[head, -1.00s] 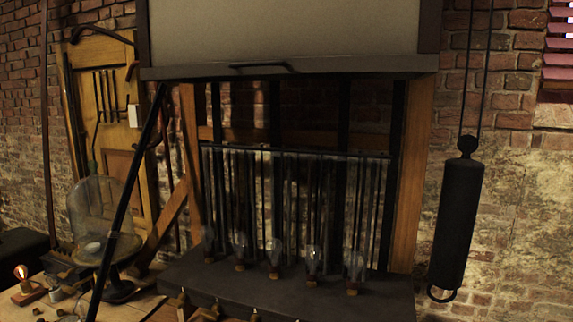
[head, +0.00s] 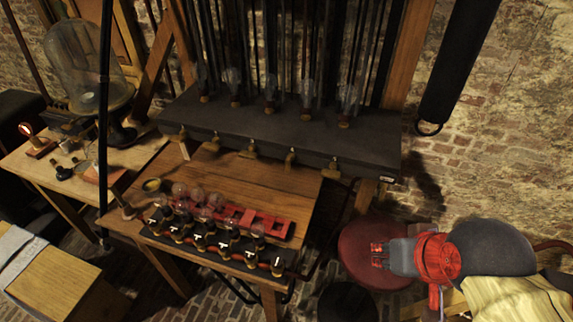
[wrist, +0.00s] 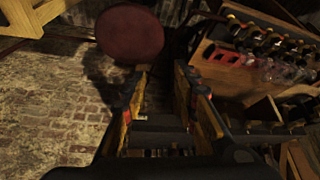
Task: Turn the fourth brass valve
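A row of several brass valves runs along the front edge of a dark shelf (head: 225,118). Counted from the left, the fourth brass valve (head: 290,158) is right of the middle one; the last valve (head: 333,168) is farther right. My gripper (head: 376,256) is at the lower right in the head view, to the right of and below the valves, apart from them and pointing left. In the wrist view my gripper (wrist: 163,74) has its fingers apart with nothing between them. I cannot make out the valves in the wrist view.
A wooden table (head: 285,185) stands below the shelf, holding a red rack (head: 265,222) and several small bulbs. A round red stool (head: 365,240) is beside my gripper; it also shows in the wrist view (wrist: 130,33). A dark cylinder (head: 460,60) hangs at upper right.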

